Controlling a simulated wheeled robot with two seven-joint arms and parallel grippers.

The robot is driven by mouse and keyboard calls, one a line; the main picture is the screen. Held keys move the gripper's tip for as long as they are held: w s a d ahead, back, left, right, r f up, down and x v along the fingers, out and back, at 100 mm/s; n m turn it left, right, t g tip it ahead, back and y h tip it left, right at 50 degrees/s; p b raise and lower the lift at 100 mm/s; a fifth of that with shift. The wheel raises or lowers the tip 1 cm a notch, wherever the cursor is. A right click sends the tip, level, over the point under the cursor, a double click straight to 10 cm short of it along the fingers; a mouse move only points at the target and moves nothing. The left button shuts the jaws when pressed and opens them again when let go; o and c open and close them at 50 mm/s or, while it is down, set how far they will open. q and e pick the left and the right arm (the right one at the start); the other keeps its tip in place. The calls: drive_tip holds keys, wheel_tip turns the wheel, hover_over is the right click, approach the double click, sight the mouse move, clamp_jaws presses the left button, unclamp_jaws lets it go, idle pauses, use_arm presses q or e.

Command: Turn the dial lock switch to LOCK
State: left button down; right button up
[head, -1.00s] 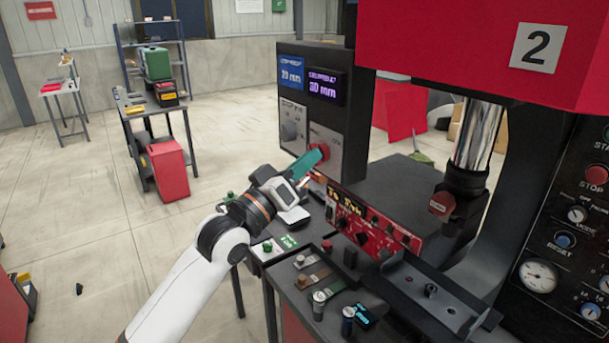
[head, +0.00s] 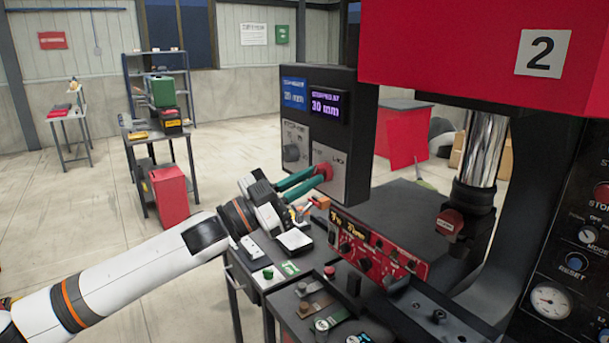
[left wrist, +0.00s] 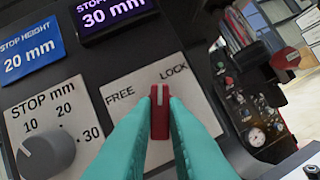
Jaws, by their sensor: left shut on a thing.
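The dial lock switch is a red knob (head: 325,172) on the pale FREE/LOCK plate (head: 334,160) of the dark control box. My left gripper (head: 318,175) reaches it from the left, its two teal fingers shut on the knob. In the left wrist view the fingers (left wrist: 160,115) stand on either side of the red knob (left wrist: 159,98). The knob's white pointer line points up between the printed FREE and LOCK, nearer LOCK. The fingers hide the knob's lower sides. My right gripper is not in view.
A grey STOP mm knob (left wrist: 45,155) sits left of the switch, below the blue STOP HEIGHT display (left wrist: 28,50). A red panel with buttons (head: 375,245) and the press column (head: 480,150) stand to the right.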

use_arm(q)
drive_tip(key=shift+w+a+r+m+g+p, duration=0.15)
drive_tip(key=shift+m+g+p, duration=0.4)
drive_tip(key=shift+m, duration=0.75)
drive_tip(key=shift+d+r+m+g+p, duration=0.15)
drive_tip(key=shift+m+g+p, duration=0.4)
drive_tip(key=shift+m, duration=0.75)
drive_tip(key=shift+a, duration=0.1)
drive_tip(key=c, duration=1.6)
unclamp_jaws()
drive_tip(key=shift+o, duration=0.8)
drive_tip(key=shift+f, duration=0.15)
drive_tip(key=shift+d+g, duration=0.2)
drive_tip(key=shift+g, duration=0.1)
drive_tip(key=b+v, duration=0.4)
drive_tip(key=v, duration=0.8)
drive_tip(key=shift+f, duration=0.2)
